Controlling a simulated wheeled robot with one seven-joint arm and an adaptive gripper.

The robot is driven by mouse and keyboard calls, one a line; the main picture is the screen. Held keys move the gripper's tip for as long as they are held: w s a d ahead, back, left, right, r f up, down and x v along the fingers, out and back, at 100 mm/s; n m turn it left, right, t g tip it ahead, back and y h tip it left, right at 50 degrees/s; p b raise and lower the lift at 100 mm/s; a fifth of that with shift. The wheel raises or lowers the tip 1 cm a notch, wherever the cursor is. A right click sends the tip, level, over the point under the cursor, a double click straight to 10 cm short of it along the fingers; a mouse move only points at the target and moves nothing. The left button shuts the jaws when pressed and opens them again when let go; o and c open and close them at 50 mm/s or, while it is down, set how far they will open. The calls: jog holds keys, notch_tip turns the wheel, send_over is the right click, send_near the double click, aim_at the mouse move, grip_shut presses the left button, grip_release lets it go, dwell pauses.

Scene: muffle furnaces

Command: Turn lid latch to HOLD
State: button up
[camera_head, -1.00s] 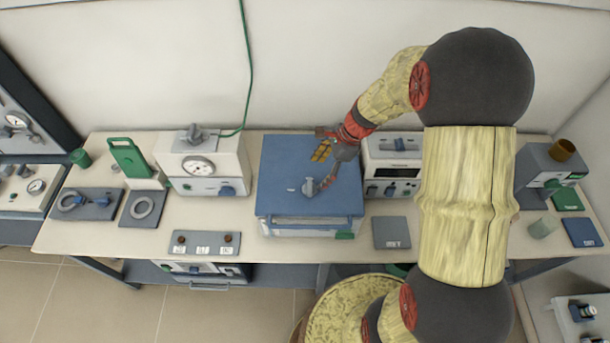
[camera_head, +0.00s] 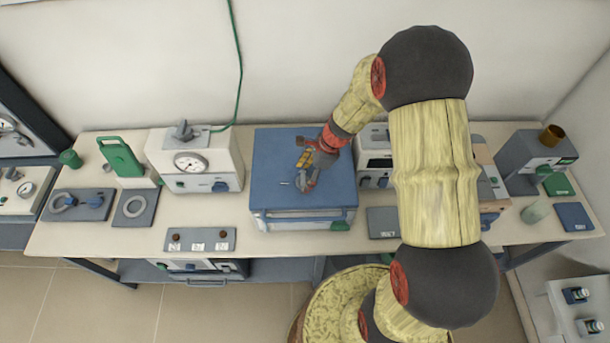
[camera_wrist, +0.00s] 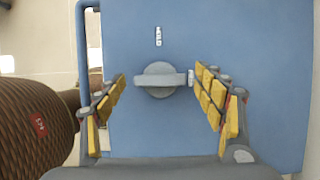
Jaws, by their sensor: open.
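The lid latch (camera_wrist: 158,80) is a grey round knob with a crossbar on the blue lid of the furnace box (camera_head: 275,165). In the head view my gripper (camera_head: 305,180) hides most of the latch.
A white gauge box (camera_head: 195,160) stands left of the blue box, and a white instrument (camera_head: 374,160) stands close on its right. A blue handle bar (camera_wrist: 84,40) runs along the lid's left edge. The bench front (camera_head: 130,232) has some free room.

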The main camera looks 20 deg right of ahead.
jog(key=shift+c, duration=0.4)
jog(key=c, duration=1.1)
jog(key=shift+n, duration=0.4)
jog(key=n+g, duration=0.1)
jog(key=n, duration=0.2)
jog(key=shift+w+n+g+p, duration=0.15)
jog(key=shift+n+g+p, duration=0.15)
jog(key=shift+g, duration=0.1)
jog(key=n, duration=0.2)
jog(key=n+g, duration=0.1)
jog(key=n, duration=0.1)
jog(key=shift+w+n+g, duration=0.15)
jog(key=shift+n+g, duration=0.15)
jog(key=n, duration=0.2)
jog(key=n+g+h, duration=0.1)
jog(key=n, duration=0.1)
jog(key=shift+a+n+h, duration=0.15)
jog(key=shift+n+h, duration=0.15)
jog(key=shift+w+n+g+h, duration=0.1)
jog(key=shift+n+g+h, duration=0.25)
jog(key=shift+n, duration=0.7)
jog(key=shift+n+g+h, duration=0.25)
jog(key=shift+n+h, duration=0.1)
jog(key=shift+n, duration=0.7)
